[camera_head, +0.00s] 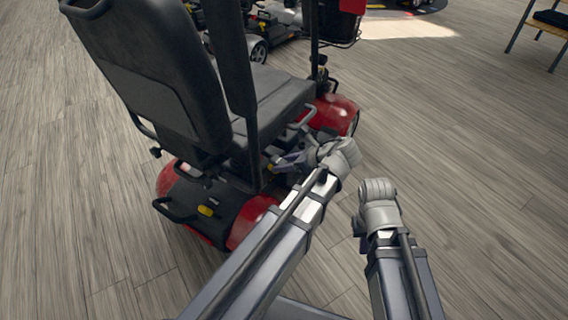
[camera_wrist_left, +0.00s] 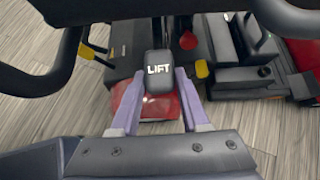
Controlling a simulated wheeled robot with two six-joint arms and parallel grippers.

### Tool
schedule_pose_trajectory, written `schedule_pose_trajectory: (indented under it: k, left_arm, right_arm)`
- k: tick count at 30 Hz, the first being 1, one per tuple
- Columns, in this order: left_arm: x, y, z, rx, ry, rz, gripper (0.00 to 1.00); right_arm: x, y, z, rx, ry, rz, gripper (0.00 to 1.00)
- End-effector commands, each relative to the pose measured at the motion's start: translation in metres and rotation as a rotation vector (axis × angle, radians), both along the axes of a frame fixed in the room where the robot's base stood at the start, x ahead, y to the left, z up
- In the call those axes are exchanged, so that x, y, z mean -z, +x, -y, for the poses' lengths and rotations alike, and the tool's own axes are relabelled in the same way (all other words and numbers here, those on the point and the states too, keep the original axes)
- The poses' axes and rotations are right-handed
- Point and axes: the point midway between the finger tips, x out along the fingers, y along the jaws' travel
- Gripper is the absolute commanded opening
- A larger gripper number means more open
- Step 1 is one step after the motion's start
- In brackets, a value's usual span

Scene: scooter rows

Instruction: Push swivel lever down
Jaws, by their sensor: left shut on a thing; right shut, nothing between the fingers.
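A red scooter with a black seat (camera_head: 265,90) stands left of centre in the head view. My left gripper (camera_head: 285,160) is beside the seat's near side, low by its base. In the left wrist view my left gripper (camera_wrist_left: 158,92) has its lilac fingers on either side of a black tab marked LIFT (camera_wrist_left: 159,70) and is shut on it. A red-tipped lever (camera_wrist_left: 188,41) and a yellow knob (camera_wrist_left: 202,69) are just beyond it. No label shows which part is the swivel lever. My right arm is folded at lower right; its fingers are hidden.
The black seat back (camera_head: 150,75) and armrest (camera_head: 232,60) rise left of my left gripper. The red rear cover (camera_head: 255,218) is low beside my left arm. Another scooter (camera_head: 265,22) stands behind. The wooden floor to the right is clear, with a bench (camera_head: 545,35) at the far right.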

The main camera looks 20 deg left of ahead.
Motion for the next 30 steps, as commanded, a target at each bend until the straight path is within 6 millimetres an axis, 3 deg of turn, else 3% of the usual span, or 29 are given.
schedule_pose_trajectory:
  k: [13,14,15,22,30]
  left_arm:
    - [0.0033,0.0036,0.0037,0.006,-0.011,0.003,0.00]
    - [0.0033,0.0036,0.0037,0.006,-0.011,0.003,0.46]
    - [0.0032,0.0036,0.0036,0.007,-0.010,0.002,0.51]
    - [0.0025,0.0022,0.0022,0.004,-0.007,0.002,0.75]
    - [0.0014,0.0012,0.0013,0.002,-0.004,0.001,0.75]
  right_arm:
    - [0.0016,0.0000,0.0000,0.000,0.000,0.000,0.00]
    - [0.0016,0.0000,0.0000,0.000,0.000,0.000,0.00]
    - [0.0016,0.0000,0.0001,0.000,0.000,0.000,0.00]
    - [0.0015,0.0000,0.0000,0.000,0.000,0.000,0.00]
    - [0.0006,0.0000,0.0000,0.000,0.000,0.000,0.00]
